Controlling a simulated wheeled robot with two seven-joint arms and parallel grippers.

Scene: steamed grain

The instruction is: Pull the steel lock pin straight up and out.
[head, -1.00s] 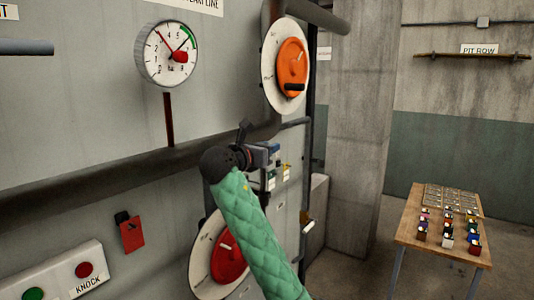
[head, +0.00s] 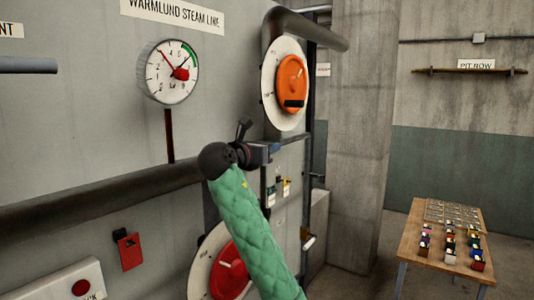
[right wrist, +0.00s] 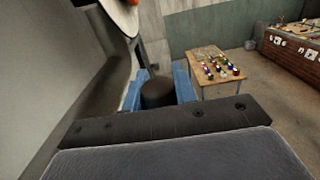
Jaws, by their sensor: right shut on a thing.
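My right gripper (head: 268,148) is at the end of the green-sleeved arm, in front of the wall panel's right part, below the orange handwheel (head: 291,85). In the right wrist view its blue fingers (right wrist: 158,88) stand on both sides of a dark round piece, which I take to be the head of the lock pin (right wrist: 158,93). The gripper is shut on it. The pin's steel shaft and its lower end are hidden in both views. My left gripper is not in view.
A red handwheel (head: 228,268) sits low behind my arm. A thick dark pipe (head: 90,200) crosses the wall to the left, under a gauge (head: 171,72). Small tags (head: 285,188) hang below the gripper. A wooden table (head: 410,245) with small blocks stands to the right.

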